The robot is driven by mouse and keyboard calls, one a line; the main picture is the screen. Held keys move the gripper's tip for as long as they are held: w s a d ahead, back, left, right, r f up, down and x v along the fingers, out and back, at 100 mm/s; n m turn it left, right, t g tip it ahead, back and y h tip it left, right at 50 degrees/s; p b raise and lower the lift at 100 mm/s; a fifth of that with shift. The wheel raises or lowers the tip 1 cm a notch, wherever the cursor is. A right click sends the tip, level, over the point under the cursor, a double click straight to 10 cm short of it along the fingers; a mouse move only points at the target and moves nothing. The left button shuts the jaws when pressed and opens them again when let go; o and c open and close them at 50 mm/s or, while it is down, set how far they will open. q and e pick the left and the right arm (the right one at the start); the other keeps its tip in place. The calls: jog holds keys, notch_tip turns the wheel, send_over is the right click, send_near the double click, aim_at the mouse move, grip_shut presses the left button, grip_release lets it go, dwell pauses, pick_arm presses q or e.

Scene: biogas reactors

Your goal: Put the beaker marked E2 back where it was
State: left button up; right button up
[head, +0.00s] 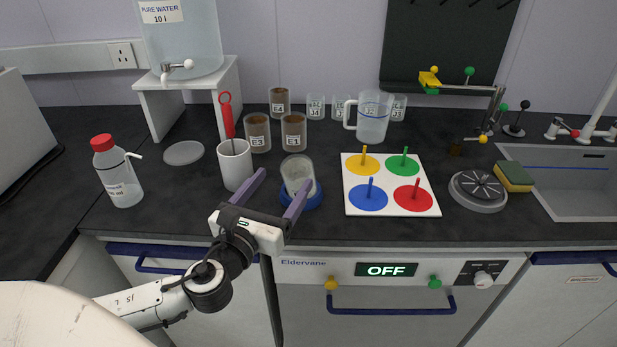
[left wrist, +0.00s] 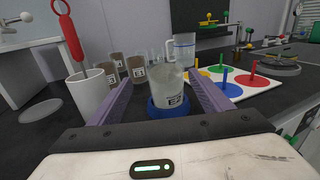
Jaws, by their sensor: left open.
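The beaker marked E2 (head: 297,172) holds something greyish and stands in a blue round base (head: 302,201) near the counter's front edge. In the left wrist view the beaker (left wrist: 168,88) shows its E2 label, and the blue base (left wrist: 168,112) is under it. My left gripper (head: 281,186) is open, with its two purple fingers on either side of the beaker; I cannot tell whether they touch it. Brown-filled beakers E3 (head: 257,134), E1 (head: 293,133) and E4 (head: 279,102) stand behind it. My right gripper is not in view.
A white cup with a red-handled tool (head: 235,165) stands close left of the gripper. A white board with coloured discs (head: 390,207) lies to the right. A jug (head: 372,118), a wash bottle (head: 117,175) and a grey round device (head: 477,191) stand around.

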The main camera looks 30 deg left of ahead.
aim_at(302, 161)
pick_arm(q)
jog(key=shift+x, duration=0.85)
jog(key=shift+d+f+x, duration=0.1)
jog(key=shift+d+x, duration=0.05)
jog(key=shift+x, duration=0.8)
jog(key=shift+d+f+x, duration=0.1)
jog(key=shift+f+x, duration=0.05)
jog(key=shift+x, duration=0.85)
jog(key=shift+d+f+x, duration=0.1)
jog(key=shift+d+x, duration=0.05)
jog(key=shift+x, duration=0.8)
jog(key=shift+w+r, duration=0.1)
jog(key=c, duration=1.6)
